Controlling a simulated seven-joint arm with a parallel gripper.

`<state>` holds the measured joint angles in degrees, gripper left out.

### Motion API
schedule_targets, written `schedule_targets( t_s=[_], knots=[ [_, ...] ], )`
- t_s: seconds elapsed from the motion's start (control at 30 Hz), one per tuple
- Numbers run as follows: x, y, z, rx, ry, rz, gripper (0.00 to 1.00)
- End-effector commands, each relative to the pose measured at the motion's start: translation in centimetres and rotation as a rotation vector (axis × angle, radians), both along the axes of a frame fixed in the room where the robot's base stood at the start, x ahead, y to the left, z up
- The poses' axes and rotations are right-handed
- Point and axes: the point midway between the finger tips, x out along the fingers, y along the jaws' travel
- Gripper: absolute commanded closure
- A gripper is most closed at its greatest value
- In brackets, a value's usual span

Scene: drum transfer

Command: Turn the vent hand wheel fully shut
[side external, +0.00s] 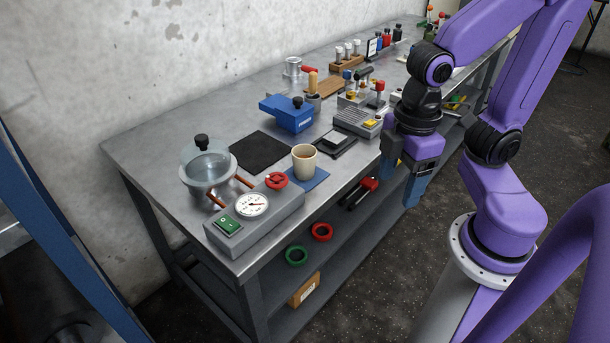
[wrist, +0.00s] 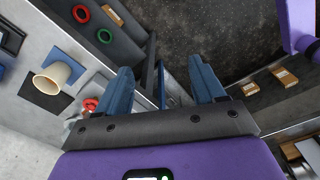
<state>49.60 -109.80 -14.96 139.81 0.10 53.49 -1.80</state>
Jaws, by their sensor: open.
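The red hand wheel (side external: 277,181) sits on top of a grey box (side external: 262,226) at the near end of the bench, behind a round dial gauge (side external: 252,205) and a green switch (side external: 229,223). In the wrist view the red wheel (wrist: 90,104) shows left of my fingers, partly hidden. My gripper (side external: 398,184) hangs past the bench's front edge, right of the wheel and well apart from it. Its blue fingers (wrist: 161,76) are open, point down and have nothing between them. I cannot tell how far the wheel is turned.
A tan cup (side external: 304,161) stands on a blue mat close behind the wheel. A glass-lidded bowl (side external: 207,168) stands left of the box. Red (side external: 321,231) and green (side external: 296,255) rings lie on the lower shelf. Blue and grey devices crowd the bench farther back.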

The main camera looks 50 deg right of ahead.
Motion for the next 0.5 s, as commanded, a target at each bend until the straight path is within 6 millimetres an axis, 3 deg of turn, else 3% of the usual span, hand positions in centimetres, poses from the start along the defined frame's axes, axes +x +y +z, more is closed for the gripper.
schedule_targets(
  t_s=[0.17, 0.3, 0.5],
  knots=[
    [5.1, 2.5, 1.4, -0.006, 0.003, -0.095, 0.31],
    [10.5, 4.1, 2.5, -0.011, 0.006, -0.184, 0.31],
    [18.5, 4.8, 3.3, -0.019, 0.012, -0.307, 0.31]
  ],
)
